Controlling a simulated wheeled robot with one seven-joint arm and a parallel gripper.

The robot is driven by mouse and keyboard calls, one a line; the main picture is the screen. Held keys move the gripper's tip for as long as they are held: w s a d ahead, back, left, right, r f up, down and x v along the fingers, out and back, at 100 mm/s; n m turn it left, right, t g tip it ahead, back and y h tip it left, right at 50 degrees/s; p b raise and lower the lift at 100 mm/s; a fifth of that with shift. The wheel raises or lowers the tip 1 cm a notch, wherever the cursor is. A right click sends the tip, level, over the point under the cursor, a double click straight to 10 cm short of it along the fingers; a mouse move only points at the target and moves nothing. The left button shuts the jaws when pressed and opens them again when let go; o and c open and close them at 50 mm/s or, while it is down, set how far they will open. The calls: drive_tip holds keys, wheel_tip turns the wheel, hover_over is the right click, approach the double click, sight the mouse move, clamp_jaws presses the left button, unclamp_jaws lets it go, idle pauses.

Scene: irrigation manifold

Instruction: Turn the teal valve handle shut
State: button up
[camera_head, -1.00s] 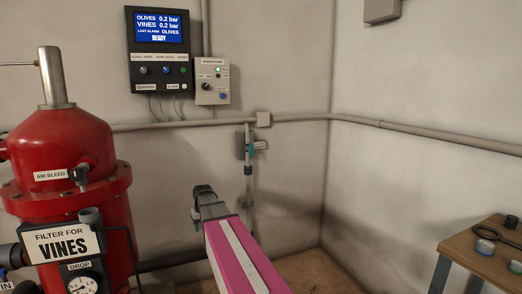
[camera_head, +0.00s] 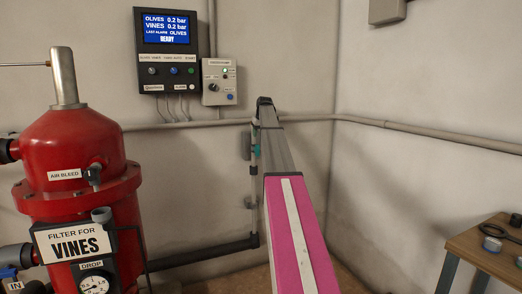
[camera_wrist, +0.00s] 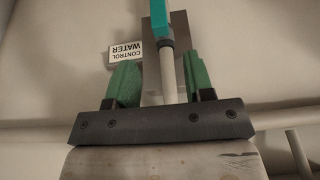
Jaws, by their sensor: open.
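The teal valve handle (camera_wrist: 162,22) shows at the top of the wrist view, cut off by the frame's edge, in front of a grey plate (camera_wrist: 157,55). A thin grey pipe (camera_wrist: 168,75) with a dark collar runs down from it. In the head view only a sliver of teal (camera_head: 257,149) shows beside my arm. My gripper (camera_wrist: 160,62) is open, with its two green fingers apart on either side of the pipe. The teal part lies beyond the fingertips. In the head view my arm hides the fingers.
A "CONTROL WATER" label (camera_wrist: 126,50) sits upside down beside the plate. A horizontal pipe (camera_head: 415,136) runs along the wall. The red filter (camera_head: 75,155) stands left, below the control panel (camera_head: 167,50). A wooden table (camera_head: 485,250) is at right.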

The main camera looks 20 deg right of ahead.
sight(257, 148)
drive_tip(key=x, duration=1)
drive_tip(key=shift+f, duration=0.35)
clamp_jaws()
